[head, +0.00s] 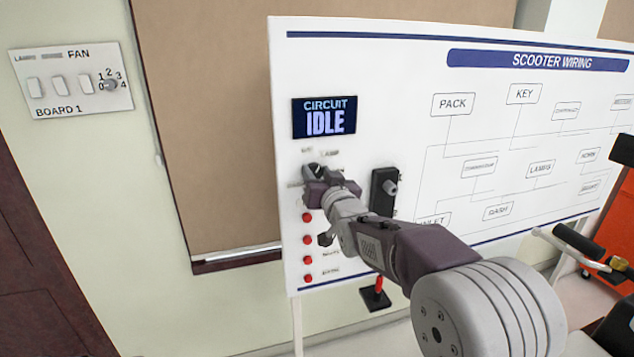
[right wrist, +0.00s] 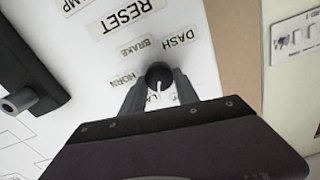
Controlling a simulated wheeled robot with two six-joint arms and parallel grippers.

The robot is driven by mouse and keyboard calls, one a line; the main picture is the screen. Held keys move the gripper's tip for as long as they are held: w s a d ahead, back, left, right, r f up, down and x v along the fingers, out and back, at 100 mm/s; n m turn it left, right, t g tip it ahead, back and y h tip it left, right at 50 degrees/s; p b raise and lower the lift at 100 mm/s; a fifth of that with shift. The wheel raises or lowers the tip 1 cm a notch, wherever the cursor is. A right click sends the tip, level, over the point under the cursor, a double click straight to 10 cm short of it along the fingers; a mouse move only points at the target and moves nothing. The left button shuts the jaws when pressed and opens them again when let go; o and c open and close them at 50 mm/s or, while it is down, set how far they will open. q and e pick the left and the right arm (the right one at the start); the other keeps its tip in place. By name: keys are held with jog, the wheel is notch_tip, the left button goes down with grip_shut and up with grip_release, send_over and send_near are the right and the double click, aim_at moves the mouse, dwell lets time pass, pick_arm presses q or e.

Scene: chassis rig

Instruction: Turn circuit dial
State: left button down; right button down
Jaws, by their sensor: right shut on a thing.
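The circuit dial (right wrist: 158,76) is a round black knob with a white pointer line, on the white wiring board (head: 380,80). In the right wrist view, labels DASH, BRAKE and HORN stand around it, and another label is partly hidden by my gripper. My right gripper (right wrist: 158,86) has its two fingers closed on either side of the dial. In the head view my right gripper (head: 318,174) reaches the board below the blue display (head: 324,118), which reads CIRCUIT IDLE, and mostly hides the dial. My left gripper is not in view.
Several red buttons (head: 307,240) run down the board below my gripper. A black box with a grey knob (head: 390,187) is mounted to its right. A switch plate marked BOARD 1 (head: 72,82) is on the wall at left. A red-and-black scooter (head: 612,225) stands at right.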

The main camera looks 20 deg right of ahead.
jog(key=shift+m+b, duration=0.85)
jog(key=shift+m, duration=0.95)
jog(key=c, duration=0.9)
grip_release()
jog(key=shift+s, duration=0.15)
jog(key=s+b, duration=0.3)
jog(key=s, duration=0.5)
jog(key=shift+s+d, duration=0.25)
jog(key=shift+s, duration=0.15)
